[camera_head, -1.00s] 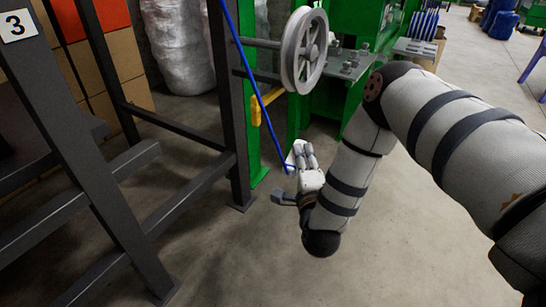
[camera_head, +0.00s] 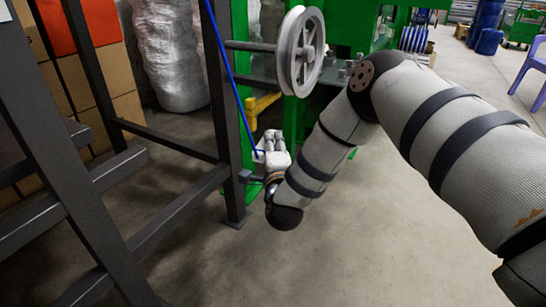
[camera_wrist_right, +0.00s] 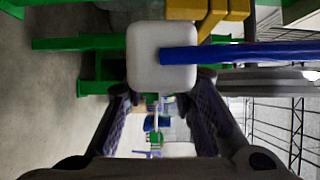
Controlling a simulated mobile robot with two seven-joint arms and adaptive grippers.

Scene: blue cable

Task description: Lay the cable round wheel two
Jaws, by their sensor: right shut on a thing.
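A grey spoked wheel (camera_head: 297,50) sits on a horizontal shaft in the upper middle of the head view; no number shows on it. The blue cable (camera_head: 229,75) comes down from the top edge, passes left of the wheel and ends at my right gripper (camera_head: 270,150), below and left of the wheel. In the right wrist view, a white rounded block (camera_wrist_right: 162,60) sits at my right fingertips (camera_wrist_right: 163,88), with the thick blue cable (camera_wrist_right: 245,53) running right from it. The cable is apart from the wheel where it shows. My left gripper is out of view.
A dark metal frame (camera_head: 100,215) stands at the left, its upright (camera_head: 226,110) close beside my right gripper. A yellow bar (camera_head: 262,104) and green machine parts (camera_head: 348,35) are behind. Open floor (camera_head: 370,250) lies at lower right.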

